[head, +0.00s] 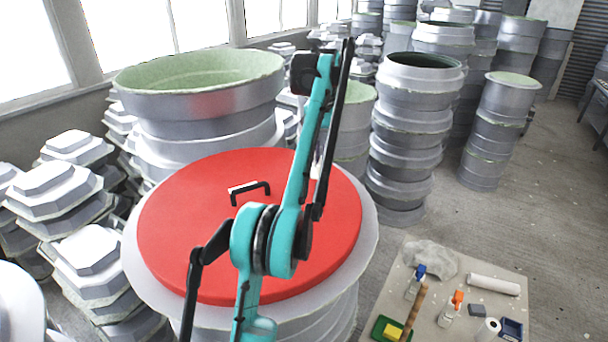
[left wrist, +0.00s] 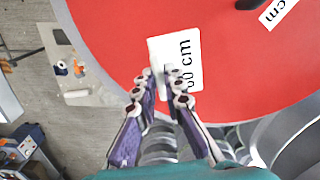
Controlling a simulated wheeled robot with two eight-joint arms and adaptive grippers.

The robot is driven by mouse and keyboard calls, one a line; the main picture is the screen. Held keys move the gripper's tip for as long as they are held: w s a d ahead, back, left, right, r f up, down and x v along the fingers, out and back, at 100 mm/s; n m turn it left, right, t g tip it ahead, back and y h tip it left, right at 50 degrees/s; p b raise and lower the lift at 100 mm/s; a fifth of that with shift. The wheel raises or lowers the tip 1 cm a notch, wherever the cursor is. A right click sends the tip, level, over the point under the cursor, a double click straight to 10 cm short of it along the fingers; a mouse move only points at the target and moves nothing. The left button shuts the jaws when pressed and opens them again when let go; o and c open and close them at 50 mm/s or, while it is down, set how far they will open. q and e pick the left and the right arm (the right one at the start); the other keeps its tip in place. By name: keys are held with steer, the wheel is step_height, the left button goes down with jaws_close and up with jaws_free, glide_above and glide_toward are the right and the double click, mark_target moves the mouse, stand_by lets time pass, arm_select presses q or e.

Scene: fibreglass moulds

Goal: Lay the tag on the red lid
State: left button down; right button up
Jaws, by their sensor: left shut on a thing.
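The red lid (head: 190,225) is a wide round disc with a black handle (head: 250,188), lying flat on a large grey mould. It fills much of the left wrist view (left wrist: 110,30). In the head view my arm crosses the lid and mostly hides the gripper (head: 317,172); I cannot make out the tag there. My right gripper is not in view.
A second white "cm" label (left wrist: 280,12) is beside the handle. A green-rimmed mould (head: 200,100) stands behind the lid, with stacked grey moulds (head: 410,130) around. A low table (head: 400,285) with bottles and a roll stands at lower right. Bare floor lies right.

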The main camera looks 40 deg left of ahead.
arm_select(q)
steer(key=a+f, duration=0.2)
steer(key=a, duration=0.1)
steer(key=a+f, duration=0.1)
steer(key=a, duration=0.1)
steer(key=shift+w+a, duration=0.15)
steer(key=shift+a, duration=0.05)
step_height(320, 180, down, 3)
steer(key=shift+d+r, duration=0.1)
steer(key=shift+f, duration=0.7)
steer(key=shift+f, duration=0.1)
steer(key=c, duration=1.6)
jaws_free()
